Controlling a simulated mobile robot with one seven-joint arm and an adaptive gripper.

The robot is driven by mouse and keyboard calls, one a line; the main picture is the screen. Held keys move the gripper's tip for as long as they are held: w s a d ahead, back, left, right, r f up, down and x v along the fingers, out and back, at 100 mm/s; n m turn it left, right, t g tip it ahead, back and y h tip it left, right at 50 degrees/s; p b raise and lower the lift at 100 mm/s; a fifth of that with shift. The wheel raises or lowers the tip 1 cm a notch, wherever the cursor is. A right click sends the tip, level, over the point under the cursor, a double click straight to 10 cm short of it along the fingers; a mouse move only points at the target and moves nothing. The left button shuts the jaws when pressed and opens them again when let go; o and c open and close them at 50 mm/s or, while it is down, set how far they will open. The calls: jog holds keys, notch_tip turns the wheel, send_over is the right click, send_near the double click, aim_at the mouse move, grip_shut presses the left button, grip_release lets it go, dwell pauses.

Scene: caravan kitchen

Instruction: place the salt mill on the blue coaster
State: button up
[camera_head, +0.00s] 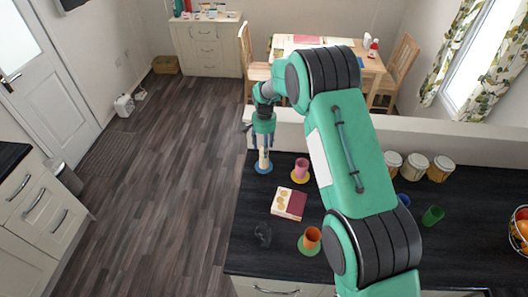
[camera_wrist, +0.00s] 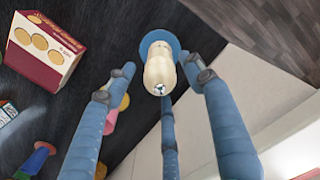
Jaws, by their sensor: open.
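The salt mill (camera_wrist: 160,70) is cream-coloured with a small metal tip. It stands upright on the blue coaster (camera_wrist: 146,44), whose rim shows around its base. In the head view the mill (camera_head: 264,157) is a pale sliver below my gripper, over the blue coaster (camera_head: 264,169) near the counter's far left corner. My gripper (camera_wrist: 160,78) is open, with its blue fingers spread around and above the mill. I see a gap between the mill and the two side fingers; whether the third finger touches it I cannot tell. My gripper (camera_head: 264,146) points down in the head view.
A pink cup (camera_head: 301,167) on a yellow coaster (camera_head: 300,179) stands close to the right. A red and cream box (camera_head: 289,203), a dark glass (camera_head: 263,235) and an orange cup (camera_head: 312,236) on a green coaster (camera_head: 304,248) are nearer. Jars (camera_head: 414,166) stand farther right.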

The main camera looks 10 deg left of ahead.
notch_tip(320, 180, up, 9)
jog(key=shift+f+b, duration=0.2)
jog(key=shift+b, duration=0.2)
dwell(0.5)
jog(key=shift+r, duration=0.1)
